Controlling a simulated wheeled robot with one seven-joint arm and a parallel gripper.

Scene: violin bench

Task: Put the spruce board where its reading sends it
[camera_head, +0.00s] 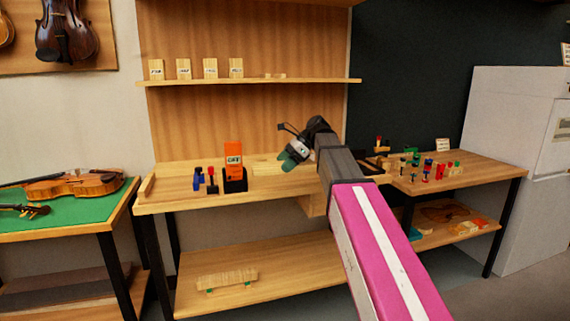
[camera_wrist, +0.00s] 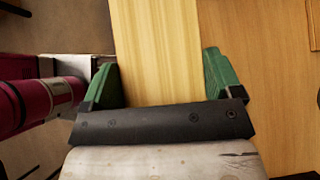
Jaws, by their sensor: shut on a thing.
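My gripper (camera_head: 287,160) is over the middle of the workbench in the head view. Its green fingers also show in the wrist view (camera_wrist: 160,80), shut on a pale, straight-grained board, the spruce board (camera_wrist: 158,45). The board runs away from the palm between the fingers. In the head view the pale board (camera_head: 264,166) shows just left of the gripper, at bench-top height; I cannot tell whether it touches the top. An orange device (camera_head: 233,158) with a dark-lettered pale display stands upright in a black holder left of the board. Its text is too small to read surely.
The wall shelf (camera_head: 300,81) holds several small labelled blocks (camera_head: 183,69) and a flat pale piece. Blue and red-black tools stand left of the device. Another board (camera_head: 227,278) rests on the lower shelf. A right-hand table (camera_head: 475,172) holds small coloured items. A violin (camera_head: 75,186) lies left.

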